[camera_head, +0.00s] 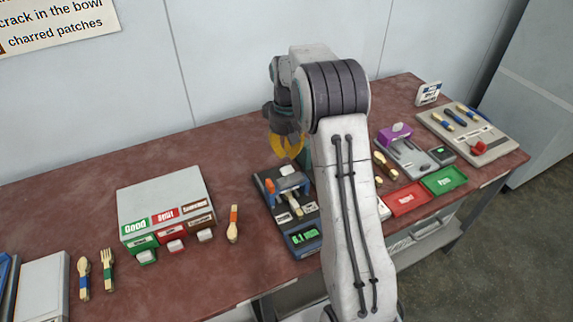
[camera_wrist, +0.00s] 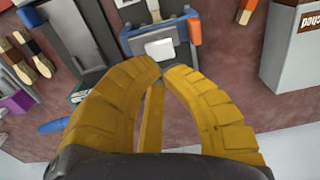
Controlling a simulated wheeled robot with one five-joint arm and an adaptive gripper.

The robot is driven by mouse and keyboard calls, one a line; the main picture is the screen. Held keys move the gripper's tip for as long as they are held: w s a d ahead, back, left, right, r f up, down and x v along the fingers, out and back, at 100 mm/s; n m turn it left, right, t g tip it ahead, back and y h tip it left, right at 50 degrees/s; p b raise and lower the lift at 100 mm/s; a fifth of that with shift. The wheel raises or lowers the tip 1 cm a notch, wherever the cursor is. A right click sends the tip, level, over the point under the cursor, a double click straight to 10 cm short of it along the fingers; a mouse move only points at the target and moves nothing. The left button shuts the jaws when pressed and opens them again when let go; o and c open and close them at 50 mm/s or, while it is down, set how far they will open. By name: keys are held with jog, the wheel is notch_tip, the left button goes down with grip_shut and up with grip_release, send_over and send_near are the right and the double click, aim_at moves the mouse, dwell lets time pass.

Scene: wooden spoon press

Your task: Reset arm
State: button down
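My gripper (camera_head: 287,152) has yellow curved fingers and hangs above the back of the table, behind the measuring press. In the wrist view its fingertips (camera_wrist: 162,68) come together, with nothing clearly held between them. My arm is raised and bent, and it covers part of the table behind it. The press (camera_head: 305,238) has a blue clamp, orange ends and a green display. A light wooden piece (camera_head: 294,206) lies under the clamp. In the wrist view the press's white block (camera_wrist: 160,49) shows just beyond the fingertips.
A three-drawer box (camera_head: 165,195) stands left of the press, with an orange-banded wooden utensil (camera_head: 233,225) beside it. More utensils (camera_head: 84,278) lie far left. To the right are a purple-topped device (camera_head: 396,133), red (camera_head: 407,198) and green (camera_head: 444,180) trays, and a utensil board (camera_head: 492,150).

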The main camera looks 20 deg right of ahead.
dwell(0.6)
jog(key=shift+w+m, duration=0.15)
jog(key=shift+m, duration=0.15)
jog(key=s+a+f+m+g, duration=0.2)
jog(key=s+f, duration=0.2)
jog(key=s, duration=0.6)
jog(key=s+a+r+n+t, duration=0.1)
jog(key=s+a+r+t, duration=0.2)
jog(key=s+r, duration=0.4)
jog(key=s+a+r+n+t, duration=0.1)
jog(key=s+a+r+t, duration=0.2)
jog(key=s, duration=0.9)
jog(key=shift+s+a+r+n, duration=0.25)
jog(key=shift+a+r, duration=1.1)
jog(key=shift+r, duration=1)
